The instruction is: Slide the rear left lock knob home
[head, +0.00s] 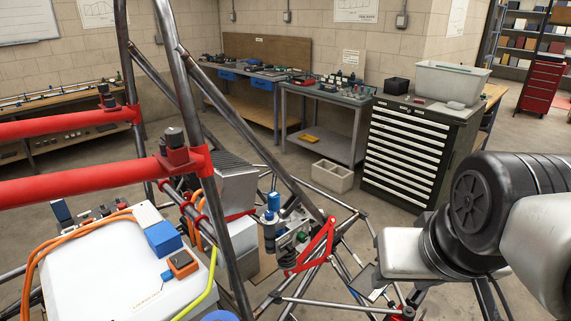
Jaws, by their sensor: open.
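Two red bars slope across the left side of the head view. Each ends in a red clamp block with a dark knob: the upper knob (107,94) is farther off, the lower knob (174,139) nearer, by the dark steel tubes. I cannot tell which is the rear left lock knob, nor how far either is slid. My arm's black joint and pale link fill the lower right, well apart from both knobs. My gripper's fingers do not show.
Tube frame (192,120) bars stand between the red bars and the room. Inside the frame are a white box (120,262) with orange cables, a blue cylinder (272,202) and a red bracket (318,248). Benches and a drawer cabinet (412,155) stand behind.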

